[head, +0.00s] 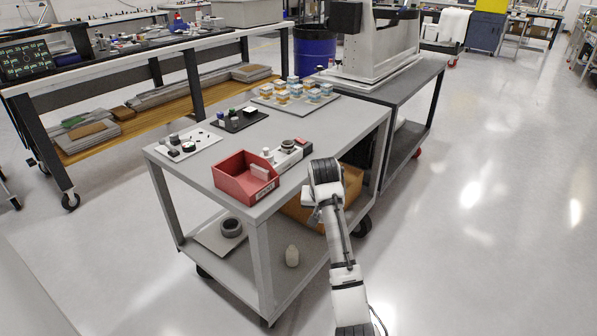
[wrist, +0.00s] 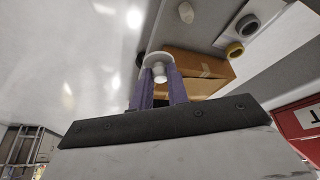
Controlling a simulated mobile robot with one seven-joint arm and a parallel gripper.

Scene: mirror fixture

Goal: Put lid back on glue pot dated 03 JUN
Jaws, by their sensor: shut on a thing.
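My gripper (wrist: 157,78) has two purple fingers shut on a white round lid (wrist: 158,59) with a short stub, in the wrist view. In the head view, my arm's end is at the cart's right front edge; the fingers and lid cannot be made out there. I cannot tell whether any pot is uncovered.
On the grey cart (head: 205,173) stand a red bin (head: 238,185), a white board (head: 187,158) with small parts, a dark mat (head: 238,125) and a small grey fixture (head: 287,147). Clear floor lies right.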

